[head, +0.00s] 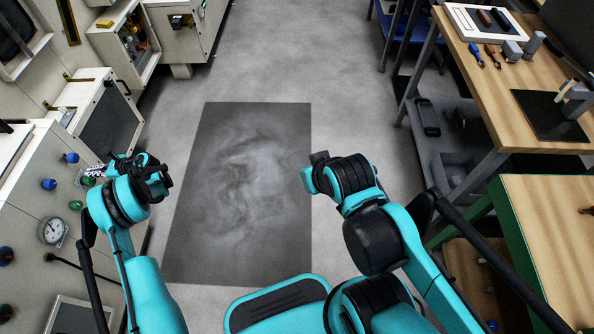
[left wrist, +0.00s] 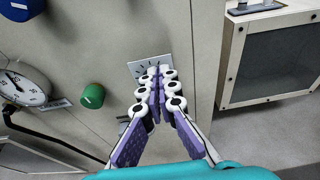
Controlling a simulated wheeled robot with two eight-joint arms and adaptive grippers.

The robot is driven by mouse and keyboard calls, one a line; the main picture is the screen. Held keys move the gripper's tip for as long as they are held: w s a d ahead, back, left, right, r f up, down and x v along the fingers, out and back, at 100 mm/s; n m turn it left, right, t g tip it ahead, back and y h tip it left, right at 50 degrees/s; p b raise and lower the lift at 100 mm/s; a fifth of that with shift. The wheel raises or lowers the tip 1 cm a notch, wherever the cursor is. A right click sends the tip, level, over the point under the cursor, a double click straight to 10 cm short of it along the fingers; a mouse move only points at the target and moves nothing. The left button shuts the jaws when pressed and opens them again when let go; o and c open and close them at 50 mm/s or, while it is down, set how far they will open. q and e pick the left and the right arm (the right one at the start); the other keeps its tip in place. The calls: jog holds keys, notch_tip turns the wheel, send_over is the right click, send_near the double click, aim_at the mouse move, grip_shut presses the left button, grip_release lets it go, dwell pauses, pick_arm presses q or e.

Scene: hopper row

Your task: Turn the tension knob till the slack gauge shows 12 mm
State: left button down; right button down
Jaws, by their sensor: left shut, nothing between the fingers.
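My left gripper (head: 93,171) is at the grey panel on the left. In the left wrist view its fingers (left wrist: 160,76) are closed together with nothing between them. They point at a white plate with black tick marks (left wrist: 141,68). The fingers cover part of the plate, so I cannot tell whether a knob sits on it or whether they touch it. A round white dial gauge (head: 52,231) is on the same panel and shows in the left wrist view (left wrist: 24,88); its exact reading is too small to tell. My right arm reaches over the floor mat's edge; its fingers are not visible.
Blue knobs (head: 48,184) and green knobs (head: 75,205) sit on the panel; one green knob (left wrist: 92,96) is near my left fingers. A black lever (head: 72,264) juts out below the gauge. A wooden workbench (head: 500,110) stands right. The dark floor mat (head: 240,220) is clear.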

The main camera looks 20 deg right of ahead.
pick_arm(q)
jog(key=shift+s+d, duration=2.6)
jog(key=shift+s, duration=0.05)
jog(key=shift+w+a+r, duration=0.1)
jog(key=shift+w+a, duration=0.35)
jog(key=shift+a, duration=0.6)
jog(key=shift+w+a+f, duration=0.1)
jog(key=shift+w+a, duration=0.35)
jog(key=shift+a, duration=0.6)
jog(key=shift+w+a+r, duration=0.1)
jog(key=shift+w+a, duration=0.35)
jog(key=shift+a, duration=0.6)
